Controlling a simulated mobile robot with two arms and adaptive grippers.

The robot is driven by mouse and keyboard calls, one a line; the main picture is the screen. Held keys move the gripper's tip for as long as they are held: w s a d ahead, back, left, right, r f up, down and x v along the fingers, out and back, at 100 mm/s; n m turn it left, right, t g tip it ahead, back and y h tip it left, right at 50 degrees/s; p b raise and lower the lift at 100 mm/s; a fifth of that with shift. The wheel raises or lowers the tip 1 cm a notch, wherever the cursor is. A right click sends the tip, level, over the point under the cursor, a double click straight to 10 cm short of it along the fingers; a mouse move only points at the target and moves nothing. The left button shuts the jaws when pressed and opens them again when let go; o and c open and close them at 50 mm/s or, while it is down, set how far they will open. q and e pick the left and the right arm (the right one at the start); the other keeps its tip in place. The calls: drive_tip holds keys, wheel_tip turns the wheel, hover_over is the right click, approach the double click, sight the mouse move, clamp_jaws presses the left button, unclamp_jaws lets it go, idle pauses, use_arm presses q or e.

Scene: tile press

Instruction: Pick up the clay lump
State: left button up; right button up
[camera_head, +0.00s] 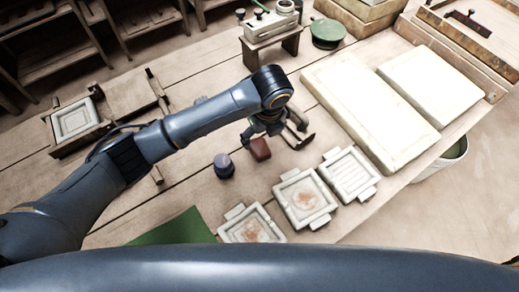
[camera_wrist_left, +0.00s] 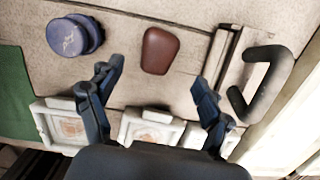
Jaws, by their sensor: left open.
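The clay lump (camera_head: 260,149) is a small reddish-brown block with rounded edges, lying on the wooden table. In the left wrist view the clay lump (camera_wrist_left: 160,50) lies ahead of the fingertips, roughly centred between them. My left gripper (camera_head: 266,127) hangs above and close to the lump, partly hiding the area behind it. In the left wrist view my left gripper (camera_wrist_left: 158,80) is open and empty, with its fingers spread on either side. My right gripper is not in view.
A blue lidded jar (camera_head: 224,166) stands left of the lump. A tool with a dark curved handle (camera_wrist_left: 262,84) lies to the right. Several pale tile moulds (camera_head: 304,198) line the near side, with a green mat (camera_head: 176,229) at left and large pale slabs (camera_head: 352,105) at right.

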sight(259, 149)
use_arm(q)
drive_tip(key=shift+w+a+f, duration=0.1)
drive_tip(key=shift+w+f, duration=0.05)
drive_tip(key=shift+f, duration=0.7)
drive_tip(key=f, duration=0.4)
drive_tip(key=shift+w+a+f, duration=0.1)
drive_tip(key=shift+w+a, duration=0.05)
drive_tip(key=shift+a, duration=0.05)
drive_tip(key=shift+w+f, duration=0.1)
drive_tip(key=shift+f, duration=0.45)
drive_tip(key=c, duration=1.5)
drive_tip(key=shift+r, duration=0.15)
